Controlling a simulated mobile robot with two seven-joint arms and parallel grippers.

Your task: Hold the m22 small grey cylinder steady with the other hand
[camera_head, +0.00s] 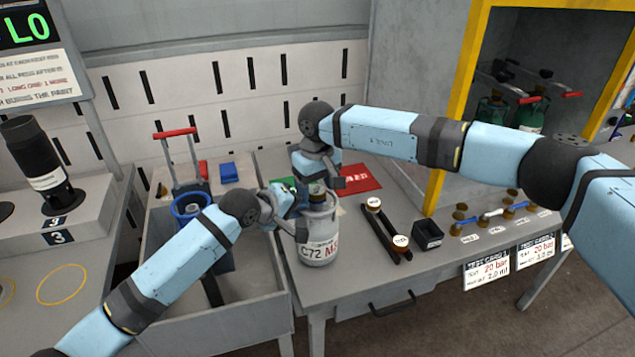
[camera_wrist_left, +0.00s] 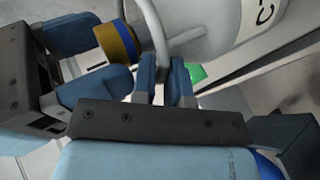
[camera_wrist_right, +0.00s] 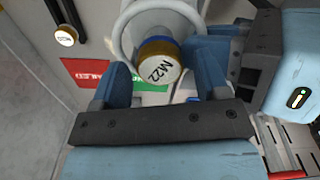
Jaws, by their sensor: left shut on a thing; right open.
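The grey table (camera_head: 390,285) holds a red MED mat (camera_head: 357,179), a dark rail (camera_head: 385,228) with round caps, and a black box (camera_head: 427,234). A yellow-framed cabinet (camera_head: 462,95) stands behind at right.

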